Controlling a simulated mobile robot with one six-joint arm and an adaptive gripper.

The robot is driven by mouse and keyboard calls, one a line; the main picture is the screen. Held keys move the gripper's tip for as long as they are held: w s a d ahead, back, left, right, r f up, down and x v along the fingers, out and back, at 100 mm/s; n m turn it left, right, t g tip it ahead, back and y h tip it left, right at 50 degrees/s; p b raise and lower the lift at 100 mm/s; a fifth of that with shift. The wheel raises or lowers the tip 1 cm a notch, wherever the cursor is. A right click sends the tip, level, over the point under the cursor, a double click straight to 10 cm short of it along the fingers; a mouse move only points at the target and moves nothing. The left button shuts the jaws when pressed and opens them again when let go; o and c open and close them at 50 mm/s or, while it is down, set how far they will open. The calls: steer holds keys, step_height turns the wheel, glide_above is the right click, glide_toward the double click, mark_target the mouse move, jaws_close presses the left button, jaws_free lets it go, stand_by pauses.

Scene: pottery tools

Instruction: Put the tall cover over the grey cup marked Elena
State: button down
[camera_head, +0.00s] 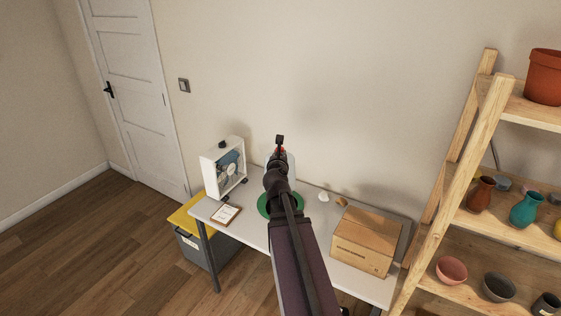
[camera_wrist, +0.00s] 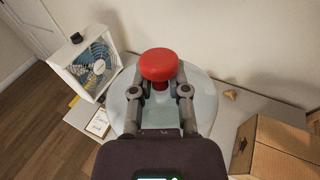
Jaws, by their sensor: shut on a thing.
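My gripper (camera_wrist: 160,85) is shut on the red knob (camera_wrist: 158,65) at the top of the tall cover. The cover's pale, bluish body (camera_wrist: 200,100) spreads out below the fingers in the wrist view. In the head view my arm hides most of the cover (camera_head: 291,170), which is over the table near a round green mat (camera_head: 264,207). I cannot tell whether the cover's lower edge touches anything. No cup marked Elena can be made out; the area under the cover is hidden.
On the white table (camera_head: 318,249) are a box fan (camera_head: 224,168), a clipboard (camera_head: 226,214), small pale and brown pieces (camera_head: 341,202) and a cardboard box (camera_head: 365,242). A wooden shelf (camera_head: 447,190) at right holds pots, including a grey bowl (camera_head: 499,287). A grey bin (camera_head: 192,250) stands at left.

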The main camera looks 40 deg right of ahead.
steer(key=w+d+f+m+g+h+b, duration=0.1)
steer(key=w+d+f+h+b, duration=0.1)
steer(key=w+d+f+b, duration=0.5)
steer(key=w+d+f+m+g+h+b, duration=0.1)
steer(key=w+d+f+m+h+b, duration=0.1)
steer(key=w+d+f+b, duration=0.5)
steer(key=shift+w+d+f+b, duration=0.15)
steer(key=shift+w+f+b, duration=2.05)
steer(key=shift+b, duration=1.3)
steer(key=shift+f, duration=0.2)
step_height(320, 180, down, 12)
steer(key=b, duration=1.2)
steer(key=shift+f+b, duration=0.25)
steer(key=shift+b, duration=0.1)
steer(key=c, duration=0.5)
jaws_free()
steer(key=shift+c, duration=0.2)
